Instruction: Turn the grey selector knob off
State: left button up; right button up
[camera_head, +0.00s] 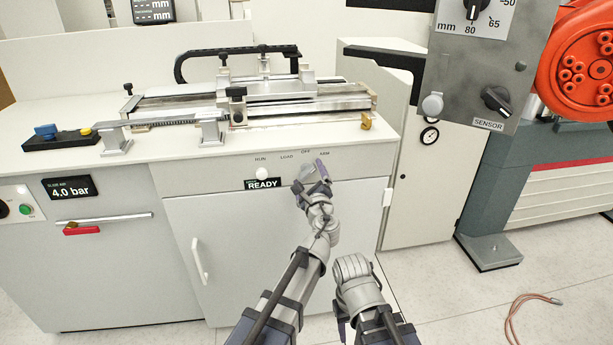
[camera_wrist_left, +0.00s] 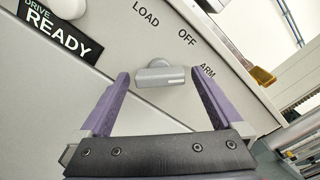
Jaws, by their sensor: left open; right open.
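The grey selector knob (camera_wrist_left: 160,76) is a bar-shaped handle on the sloping front panel, seen in the left wrist view below the LOAD, OFF and ARM labels. One end of its bar faces the ARM side. My left gripper (camera_wrist_left: 160,73) is open, with one purple finger on each side of the knob and visible gaps between. In the head view my left gripper (camera_head: 315,172) is at the panel under the labels and hides much of the knob. My right arm is low in the head view; its jaws cannot be made out.
A white round button and a DRIVE READY sign (camera_head: 263,184) are left of the knob. A bench rig (camera_head: 250,95) stands on the worktop above. A grey SENSOR panel (camera_head: 470,75) with its own black knobs hangs at the upper right. A cable (camera_head: 525,305) lies on the floor.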

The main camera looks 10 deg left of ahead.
pick_arm(q)
jog(key=shift+c, duration=0.4)
jog(key=c, duration=1.2)
jog(key=shift+n, duration=0.4)
jog(key=n, duration=0.3)
jog(key=shift+n, duration=2.5)
jog(key=shift+s, duration=0.1)
jog(key=o, duration=1.3)
